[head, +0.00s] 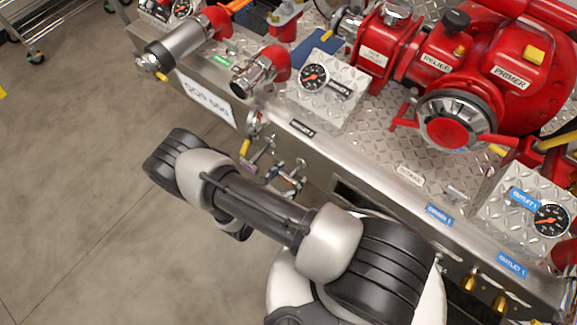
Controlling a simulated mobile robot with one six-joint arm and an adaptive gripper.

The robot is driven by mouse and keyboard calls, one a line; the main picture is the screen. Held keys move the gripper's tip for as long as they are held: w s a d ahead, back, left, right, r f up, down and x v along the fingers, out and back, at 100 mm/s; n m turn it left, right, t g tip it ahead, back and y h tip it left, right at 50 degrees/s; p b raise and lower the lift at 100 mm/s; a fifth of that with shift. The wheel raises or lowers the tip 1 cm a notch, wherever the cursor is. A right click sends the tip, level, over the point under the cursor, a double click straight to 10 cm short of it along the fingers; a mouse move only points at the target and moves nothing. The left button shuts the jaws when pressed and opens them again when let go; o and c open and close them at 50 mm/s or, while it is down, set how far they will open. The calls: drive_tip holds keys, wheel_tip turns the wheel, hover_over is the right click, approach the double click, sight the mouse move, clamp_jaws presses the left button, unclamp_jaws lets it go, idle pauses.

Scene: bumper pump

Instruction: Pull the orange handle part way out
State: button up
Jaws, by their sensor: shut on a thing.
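My arm reaches in from the bottom of the head view and bends at a black and grey wrist joint on the left, in front of the pump panel. My gripper does not show; the arm hides the area beyond the wrist. I cannot pick out the orange handle with certainty. An orange bar (238,5) shows at the top edge beside a red fitting, and I cannot tell whether it is that handle. Part of the panel's front face is hidden behind my arm.
The steel bumper deck (395,160) carries a red pump (450,65), gauges and red-capped metal outlets. Small valves with coloured levers (287,177) hang from its front edge close to my forearm. Brass fittings (468,283) stick out at lower right. Open grey floor (80,190) lies left.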

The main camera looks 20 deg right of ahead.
drive_tip(key=shift+a, duration=0.15)
drive_tip(key=o, duration=1.5)
drive_tip(key=shift+s, duration=0.1)
drive_tip(key=v, duration=1.2)
